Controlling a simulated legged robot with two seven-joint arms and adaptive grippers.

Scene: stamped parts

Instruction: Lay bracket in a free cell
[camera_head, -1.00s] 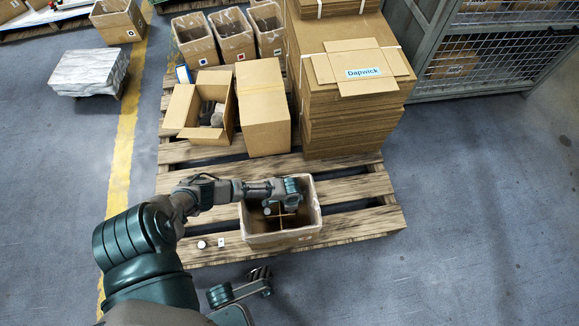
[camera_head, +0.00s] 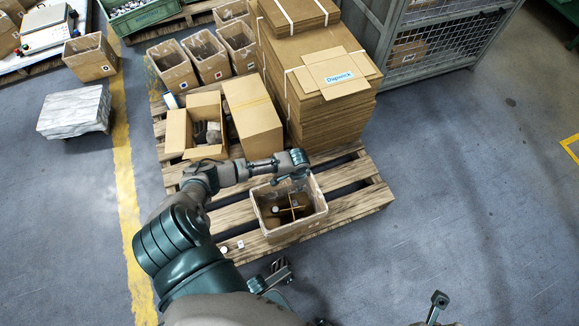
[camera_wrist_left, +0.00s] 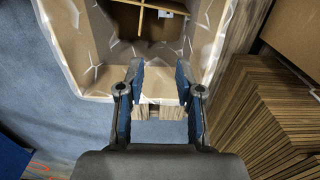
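The open box with a crossed divider (camera_head: 262,222) stands at the pallet's near edge. Its divider (camera_wrist_left: 140,4) shows at the top of the left wrist view. A small pale piece (camera_wrist_left: 168,13) lies by the divider; I cannot tell whether it is the bracket. My left gripper (camera_head: 290,179) is above the box's far side. In the left wrist view its fingers (camera_wrist_left: 160,70) stand apart with nothing between them. Grey parts (camera_head: 208,133) lie in an open carton (camera_head: 177,132) farther back. A dark jointed end (camera_head: 437,302) at the bottom right may be my right gripper; its state is unclear.
A closed carton (camera_head: 253,115) and a tall stack of flat cardboard (camera_head: 335,118) stand behind the box on the wooden pallet (camera_head: 350,206). Several open bins (camera_head: 207,58) stand at the back. A mesh cage (camera_head: 440,45) is at the back right. The floor on the right is clear.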

